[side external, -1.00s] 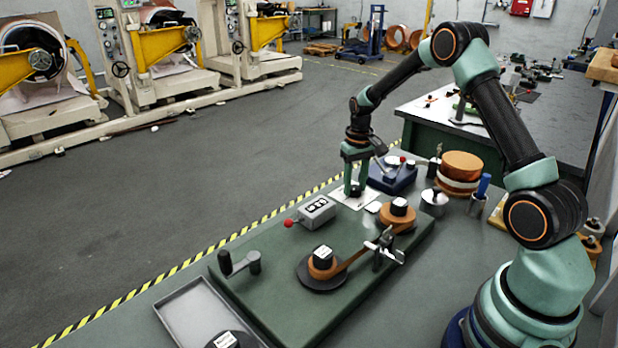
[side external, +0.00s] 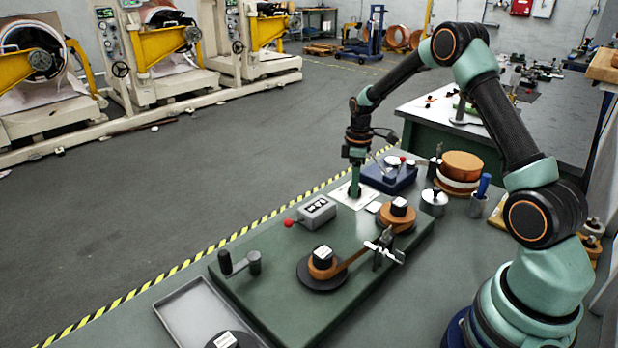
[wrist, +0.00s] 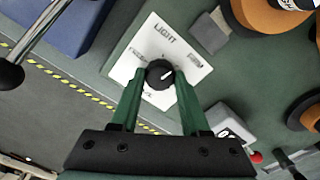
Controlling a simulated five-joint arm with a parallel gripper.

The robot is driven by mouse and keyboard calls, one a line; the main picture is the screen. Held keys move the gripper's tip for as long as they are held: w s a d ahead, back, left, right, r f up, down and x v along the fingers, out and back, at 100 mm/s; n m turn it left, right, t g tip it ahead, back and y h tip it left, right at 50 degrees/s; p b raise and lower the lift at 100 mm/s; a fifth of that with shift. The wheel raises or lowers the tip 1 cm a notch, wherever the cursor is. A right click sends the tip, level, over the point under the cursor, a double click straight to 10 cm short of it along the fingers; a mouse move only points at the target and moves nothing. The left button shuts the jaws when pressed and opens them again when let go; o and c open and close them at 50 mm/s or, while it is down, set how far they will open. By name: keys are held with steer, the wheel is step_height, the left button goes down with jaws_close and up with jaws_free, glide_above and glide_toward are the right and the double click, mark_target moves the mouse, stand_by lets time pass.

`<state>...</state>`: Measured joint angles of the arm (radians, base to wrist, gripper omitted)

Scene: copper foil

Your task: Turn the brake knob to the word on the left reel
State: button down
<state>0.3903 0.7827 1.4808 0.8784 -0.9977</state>
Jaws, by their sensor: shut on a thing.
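The dark round brake knob (wrist: 158,69) sits on a white plate (wrist: 128,68) printed with LIGHT, FIRM and FREE; a lower word is partly hidden. A white line on the knob points right and slightly up in the wrist view, toward the FIRM side. My gripper (wrist: 158,82) is shut on the knob, one green finger at each side. In the side view my gripper (side external: 355,190) reaches down to the plate (side external: 340,195). The left reel (side external: 310,276) has a black-and-white labelled block on top, its word too small to read. The right reel (side external: 397,224) also bears a label.
A grey box with a red-ended lever (side external: 317,211) stands left of the knob. A crank (side external: 238,263), a grey tray (side external: 193,313) and a metal post (side external: 384,249) are nearer. A blue device (side external: 388,178) is just behind my gripper.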

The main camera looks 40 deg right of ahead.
steer(key=n, duration=0.4)
steer(key=shift+r, duration=0.1)
steer(key=shift+n, duration=1.8)
steer(key=shift+c, duration=1.9)
jaws_free()
step_height(320, 180, up, 12)
